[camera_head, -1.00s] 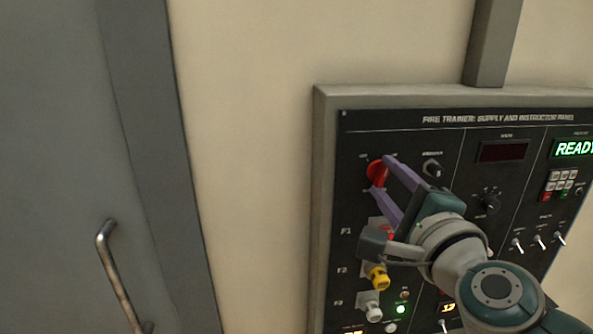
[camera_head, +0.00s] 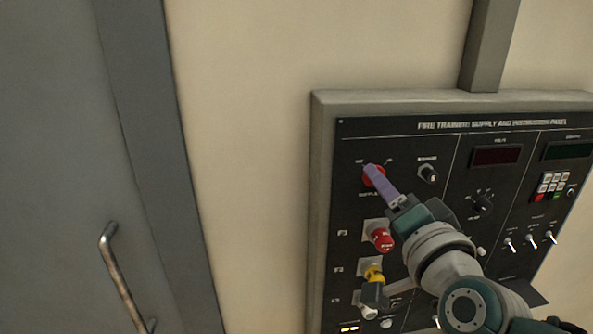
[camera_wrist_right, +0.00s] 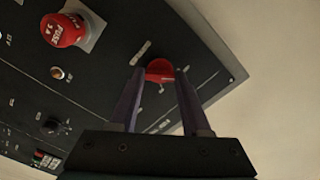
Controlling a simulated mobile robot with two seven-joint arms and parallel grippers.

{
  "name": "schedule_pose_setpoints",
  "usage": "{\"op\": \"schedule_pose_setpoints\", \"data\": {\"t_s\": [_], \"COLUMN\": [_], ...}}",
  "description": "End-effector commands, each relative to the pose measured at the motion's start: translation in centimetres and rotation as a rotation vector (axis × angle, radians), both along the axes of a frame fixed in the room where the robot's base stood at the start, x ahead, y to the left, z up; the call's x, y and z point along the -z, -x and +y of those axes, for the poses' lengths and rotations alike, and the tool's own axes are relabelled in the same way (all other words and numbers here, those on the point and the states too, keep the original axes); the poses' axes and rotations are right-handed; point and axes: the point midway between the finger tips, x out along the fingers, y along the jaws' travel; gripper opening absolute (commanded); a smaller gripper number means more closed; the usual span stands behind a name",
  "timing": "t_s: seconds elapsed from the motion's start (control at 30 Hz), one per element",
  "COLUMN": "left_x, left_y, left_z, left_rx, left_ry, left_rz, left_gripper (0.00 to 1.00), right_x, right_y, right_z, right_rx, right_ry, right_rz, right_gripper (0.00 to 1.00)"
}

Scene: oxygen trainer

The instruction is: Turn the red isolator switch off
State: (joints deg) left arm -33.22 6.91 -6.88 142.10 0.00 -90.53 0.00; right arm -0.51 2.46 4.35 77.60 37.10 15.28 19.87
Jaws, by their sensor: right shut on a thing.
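The red isolator switch (camera_head: 372,176) is a round red knob at the upper left of the dark trainer panel. My right gripper (camera_head: 376,175) is shut on it, the purple fingers reaching in from the lower right and partly hiding it. In the right wrist view the red knob (camera_wrist_right: 159,71) sits between the tips of the two fingers (camera_wrist_right: 158,78). The exact angle of the knob is hard to read behind the fingers. My left gripper is in neither view.
Below the switch are a red fuse cap (camera_head: 381,239) and a yellow one (camera_head: 374,274), near my wrist. A dark display (camera_head: 496,155), a keypad (camera_head: 552,186) and several toggle switches stand to the right. A grey door with a metal handle (camera_head: 118,275) is at the left.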

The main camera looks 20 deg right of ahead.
Motion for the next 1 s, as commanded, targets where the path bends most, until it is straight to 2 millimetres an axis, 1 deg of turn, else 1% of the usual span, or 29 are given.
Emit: {"op": "schedule_pose_setpoints", "data": {"t_s": [0.2, 0.33, 0.87, 0.9, 1.0], "left_x": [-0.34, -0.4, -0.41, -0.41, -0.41], "left_y": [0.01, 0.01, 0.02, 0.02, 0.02], "left_z": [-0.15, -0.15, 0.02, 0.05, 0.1], "left_rx": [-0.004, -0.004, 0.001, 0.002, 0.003], "left_ry": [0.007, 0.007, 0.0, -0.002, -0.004], "left_rz": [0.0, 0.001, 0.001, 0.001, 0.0], "left_gripper": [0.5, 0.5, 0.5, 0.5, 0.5], "right_x": [-0.12, -0.09, -0.07, -0.07, -0.06], "right_y": [-0.02, -0.02, -0.01, -0.01, -0.01], "right_z": [-0.04, -0.04, -0.04, -0.05, -0.05], "right_rx": [0.001, 0.002, 0.001, 0.001, 0.001], "right_ry": [0.102, 0.136, 0.16, 0.16, 0.16], "right_rz": [0.022, 0.032, 0.036, 0.036, 0.036], "right_gripper": [0.0, 0.0, 0.0, 0.48, 0.6]}}
